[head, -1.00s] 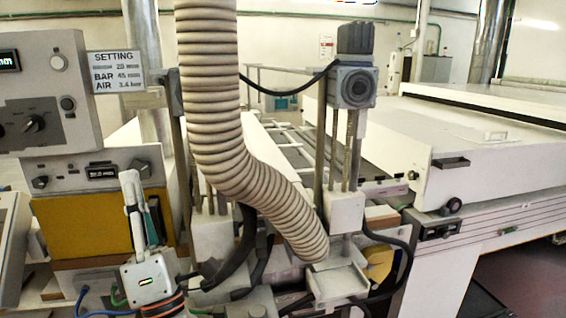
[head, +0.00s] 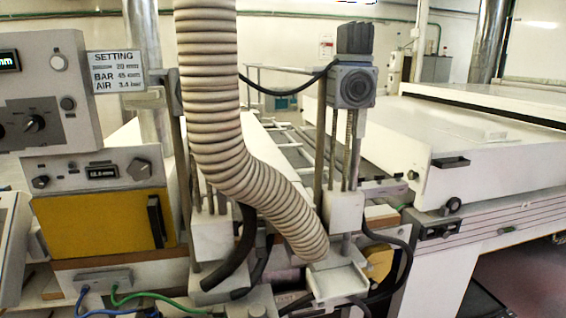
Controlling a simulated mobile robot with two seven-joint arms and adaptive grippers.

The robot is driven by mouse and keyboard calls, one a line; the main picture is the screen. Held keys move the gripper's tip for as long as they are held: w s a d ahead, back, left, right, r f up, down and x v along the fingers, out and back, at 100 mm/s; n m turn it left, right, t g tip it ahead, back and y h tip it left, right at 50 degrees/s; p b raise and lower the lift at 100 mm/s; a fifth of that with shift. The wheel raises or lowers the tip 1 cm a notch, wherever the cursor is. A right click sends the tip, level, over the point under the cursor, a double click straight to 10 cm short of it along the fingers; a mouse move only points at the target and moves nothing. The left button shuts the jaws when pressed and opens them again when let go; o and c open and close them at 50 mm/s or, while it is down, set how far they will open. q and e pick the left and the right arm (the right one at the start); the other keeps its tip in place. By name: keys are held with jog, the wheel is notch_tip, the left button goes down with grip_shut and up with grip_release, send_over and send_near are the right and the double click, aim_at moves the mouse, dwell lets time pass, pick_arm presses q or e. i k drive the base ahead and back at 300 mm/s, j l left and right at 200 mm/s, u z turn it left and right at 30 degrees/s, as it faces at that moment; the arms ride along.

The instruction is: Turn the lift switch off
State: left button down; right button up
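No part is legibly labelled as the lift switch, so I cannot tell which control it is. The display's digits are too small to read surely. Neither of my grippers is in view.
A setting sign (head: 116,72) hangs beside the cabinet. A thick ribbed hose (head: 212,110) drops across the middle. The yellow door (head: 95,222) has a dark handle (head: 156,221). Blue and green cables (head: 150,296) lie low in front. A white-lidded machine (head: 490,160) fills the right.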

aim_at(34, 123)
jog(key=u, duration=1.45)
